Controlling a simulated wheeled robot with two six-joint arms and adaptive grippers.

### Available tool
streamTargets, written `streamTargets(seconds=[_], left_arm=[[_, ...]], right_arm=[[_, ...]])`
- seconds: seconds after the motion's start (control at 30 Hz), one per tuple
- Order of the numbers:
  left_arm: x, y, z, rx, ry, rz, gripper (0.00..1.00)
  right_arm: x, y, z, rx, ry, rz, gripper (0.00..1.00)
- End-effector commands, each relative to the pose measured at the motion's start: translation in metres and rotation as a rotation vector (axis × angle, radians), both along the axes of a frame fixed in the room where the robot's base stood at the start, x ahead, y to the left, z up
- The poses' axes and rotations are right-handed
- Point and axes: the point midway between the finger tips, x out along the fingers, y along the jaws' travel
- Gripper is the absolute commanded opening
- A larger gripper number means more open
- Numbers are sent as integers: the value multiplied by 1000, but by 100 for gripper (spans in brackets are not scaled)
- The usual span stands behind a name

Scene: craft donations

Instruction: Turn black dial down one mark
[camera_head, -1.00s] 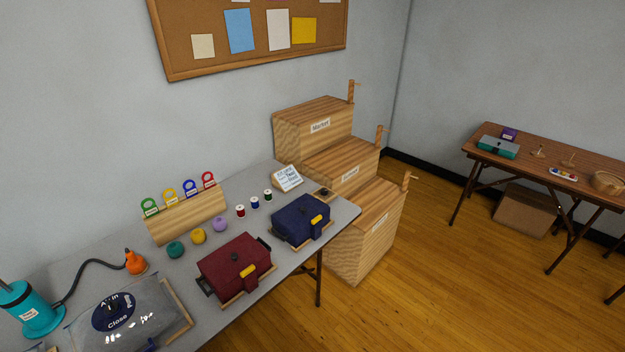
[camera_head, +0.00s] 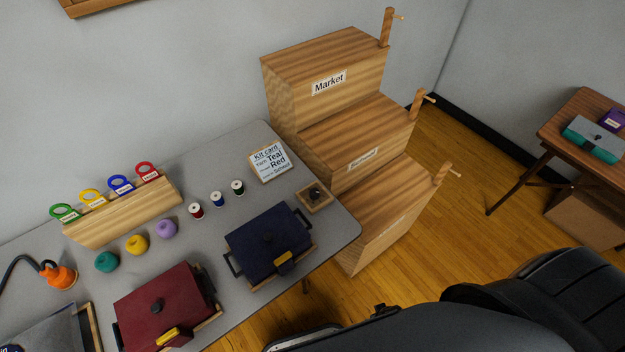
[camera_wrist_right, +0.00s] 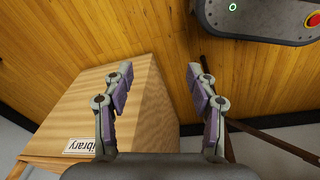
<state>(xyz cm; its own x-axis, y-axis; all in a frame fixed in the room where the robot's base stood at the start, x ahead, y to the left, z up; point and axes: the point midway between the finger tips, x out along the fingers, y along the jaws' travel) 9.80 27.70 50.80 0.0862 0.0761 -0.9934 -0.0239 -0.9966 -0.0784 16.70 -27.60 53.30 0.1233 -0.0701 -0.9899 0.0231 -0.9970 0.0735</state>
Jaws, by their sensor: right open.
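A small black dial (camera_head: 314,191) sits on a square wooden base (camera_head: 322,205) near the right corner of the grey table. Any marks around it are too small to read. My right gripper (camera_wrist_right: 163,76) is open and empty in the wrist view. It hangs over the wood floor beside a wooden box (camera_wrist_right: 130,115) with an upside-down "Library" label, away from the dial. A black part of my arm fills the lower right of the head view. My left gripper is not in view.
A navy case (camera_head: 268,240) stands close in front of the dial, and a kit card (camera_head: 269,162) stands behind it. A stepped wooden unit (camera_head: 352,135) with upright posts rises behind and right of the table. A maroon case (camera_head: 160,305) and thread spools (camera_head: 217,199) lie further left.

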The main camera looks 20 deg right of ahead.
Motion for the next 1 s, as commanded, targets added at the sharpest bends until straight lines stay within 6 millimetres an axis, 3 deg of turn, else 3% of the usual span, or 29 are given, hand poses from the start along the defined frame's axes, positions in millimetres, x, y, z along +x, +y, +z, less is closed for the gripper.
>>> streamTargets(seconds=[0.03,0.1,0.2,0.3,0.47,0.8,0.87,1.0], left_arm=[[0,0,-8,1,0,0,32],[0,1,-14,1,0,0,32],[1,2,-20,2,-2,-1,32],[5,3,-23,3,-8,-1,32],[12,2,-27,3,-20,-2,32],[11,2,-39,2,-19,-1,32],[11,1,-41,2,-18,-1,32],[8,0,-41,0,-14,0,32]], right_arm=[[34,1,13,-2,-30,4,58],[77,3,44,-4,-57,7,58],[117,7,93,-7,-81,11,58],[140,11,136,-8,-100,13,58],[160,17,193,-9,-124,17,58],[177,28,300,1,-170,-32,58],[188,30,312,16,-168,-107,58],[216,32,311,47,-143,-276,58]])
